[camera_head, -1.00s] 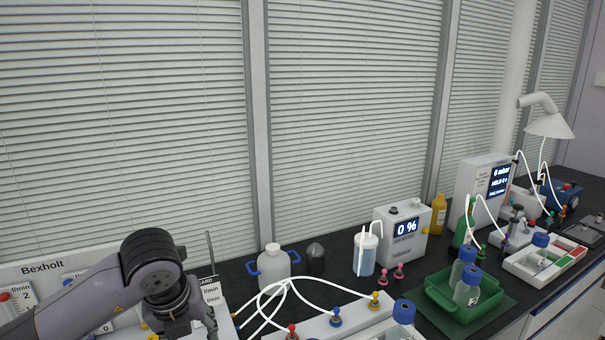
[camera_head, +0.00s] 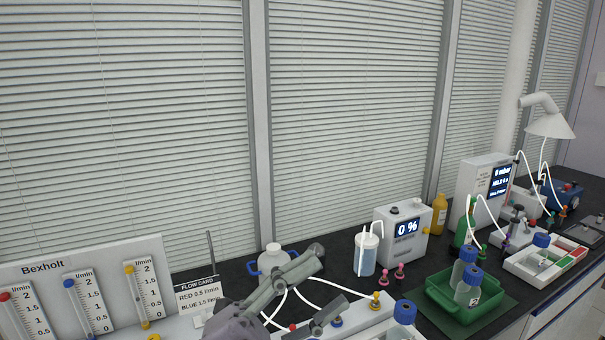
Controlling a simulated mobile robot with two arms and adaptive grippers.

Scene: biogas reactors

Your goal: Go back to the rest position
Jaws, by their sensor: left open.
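My left gripper (camera_head: 328,281) is in the lower middle of the head view, with its dark wrist at the bottom edge. My right gripper is not in view.
The Bexholt flow meter panel (camera_head: 120,255) and flow card (camera_head: 197,297) stand at the left. White tubes loop near my fingers. A gas washing bottle (camera_head: 366,258), a 0 % display box (camera_head: 403,232) and a green tray (camera_head: 438,296) with bottles are to the right.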

